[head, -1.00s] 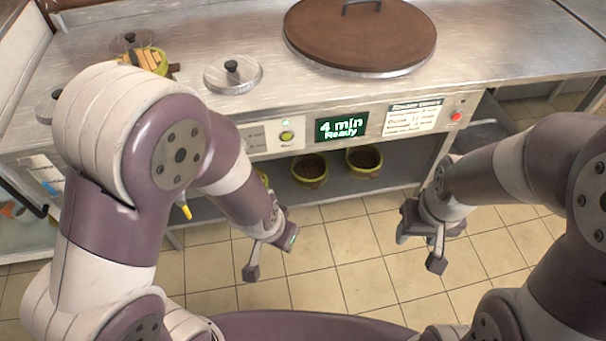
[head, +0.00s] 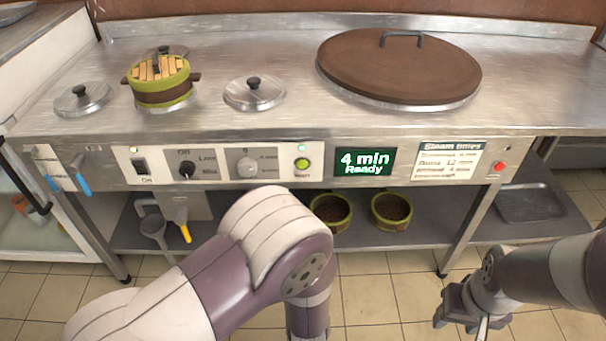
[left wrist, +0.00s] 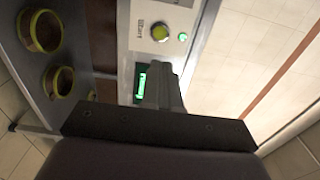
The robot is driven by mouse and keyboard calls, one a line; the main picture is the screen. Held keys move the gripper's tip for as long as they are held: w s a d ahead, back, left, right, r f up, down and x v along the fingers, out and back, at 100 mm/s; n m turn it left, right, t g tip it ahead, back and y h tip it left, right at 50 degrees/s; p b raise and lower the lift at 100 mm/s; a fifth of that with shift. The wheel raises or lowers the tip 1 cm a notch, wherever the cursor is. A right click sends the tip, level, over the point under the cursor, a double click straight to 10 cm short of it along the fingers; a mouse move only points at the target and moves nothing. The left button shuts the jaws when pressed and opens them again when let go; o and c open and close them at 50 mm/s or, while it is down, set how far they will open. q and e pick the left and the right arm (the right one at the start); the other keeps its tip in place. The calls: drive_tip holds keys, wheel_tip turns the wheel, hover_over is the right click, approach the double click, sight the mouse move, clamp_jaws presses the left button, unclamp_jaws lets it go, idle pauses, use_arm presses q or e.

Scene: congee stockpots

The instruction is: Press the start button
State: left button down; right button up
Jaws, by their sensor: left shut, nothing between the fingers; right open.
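The green start button (head: 302,163) sits on the white control panel, just left of the green display (head: 364,162) reading "4 min Ready". In the left wrist view the button (left wrist: 160,32) shows with its label and a green lamp beside it. My left gripper (left wrist: 168,70) is shut and empty, pointing toward the panel. Its fingers appear beside the button and partly cover the display; I see no clear contact. The left gripper is out of sight in the head view. My right gripper (head: 462,314) is open, low at the right over the floor.
The panel also carries a rocker switch (head: 140,168), two knobs (head: 187,170) and a red button (head: 498,167). A steamer basket (head: 162,82), loose lids (head: 254,92) and a large brown lid (head: 400,65) are on the counter. Bowls (head: 391,210) stand on the shelf below.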

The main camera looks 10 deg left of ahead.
sight(302, 165)
use_arm(q)
drive_tip(key=b+x, duration=0.2)
drive_tip(key=x, duration=0.2)
drive_tip(key=b+x, duration=0.1)
drive_tip(key=x, duration=0.3)
drive_tip(key=b+x, duration=0.2)
drive_tip(key=x, duration=0.3)
drive_tip(key=shift+f+b, duration=0.25)
drive_tip(key=shift+b, duration=0.05)
drive_tip(key=shift+w+a+r, duration=0.15)
drive_tip(key=shift+w+r, duration=0.05)
drive_tip(key=shift+w, duration=0.25)
